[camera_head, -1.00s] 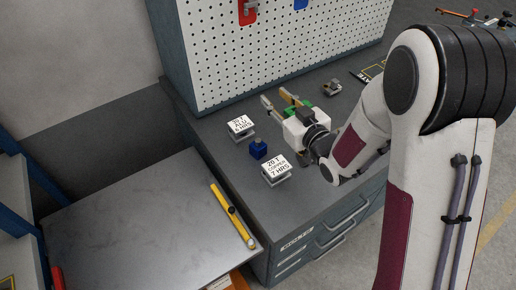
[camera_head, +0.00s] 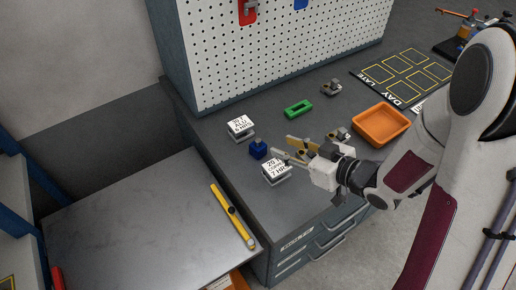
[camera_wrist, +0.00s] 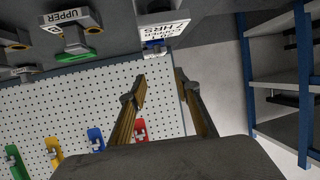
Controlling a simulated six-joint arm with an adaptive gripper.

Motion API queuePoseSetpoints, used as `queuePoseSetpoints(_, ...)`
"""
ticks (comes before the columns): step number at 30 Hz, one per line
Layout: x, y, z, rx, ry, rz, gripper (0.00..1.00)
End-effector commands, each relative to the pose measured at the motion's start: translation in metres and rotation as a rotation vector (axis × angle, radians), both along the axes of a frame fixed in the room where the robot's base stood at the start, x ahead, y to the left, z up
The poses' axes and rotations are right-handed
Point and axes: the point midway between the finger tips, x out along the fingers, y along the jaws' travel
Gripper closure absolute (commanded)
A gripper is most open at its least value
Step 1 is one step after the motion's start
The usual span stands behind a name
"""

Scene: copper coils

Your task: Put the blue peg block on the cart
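The blue peg block (camera_head: 258,150) stands on the dark workbench, between two labelled stands. The cart (camera_head: 120,225) is the low grey-topped surface at left, below bench height, with a bare middle. My gripper (camera_head: 288,149) is open and empty, just right of the block in the head view, its fingers pointing left beside and partly over the copper stand. The open fingers (camera_wrist: 160,76) also show in the wrist view. A small blue patch (camera_wrist: 155,45) shows under a stand's label there; I cannot tell if it is the block.
The alu stand (camera_head: 240,126) is behind the block and the copper stand (camera_head: 276,171) in front, leaving little room. A green block (camera_head: 298,108) and an orange tray (camera_head: 381,126) are farther back and right. A yellow level (camera_head: 232,216) lies along the cart's right edge.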

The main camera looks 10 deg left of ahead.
Motion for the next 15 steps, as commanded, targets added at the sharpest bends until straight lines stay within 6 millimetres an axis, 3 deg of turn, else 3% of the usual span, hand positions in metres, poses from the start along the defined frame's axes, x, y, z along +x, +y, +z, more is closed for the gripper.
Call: queuePoseSetpoints(15, 0.0, 0.0, -0.04, 0.001, 0.001, 0.0, 0.68)
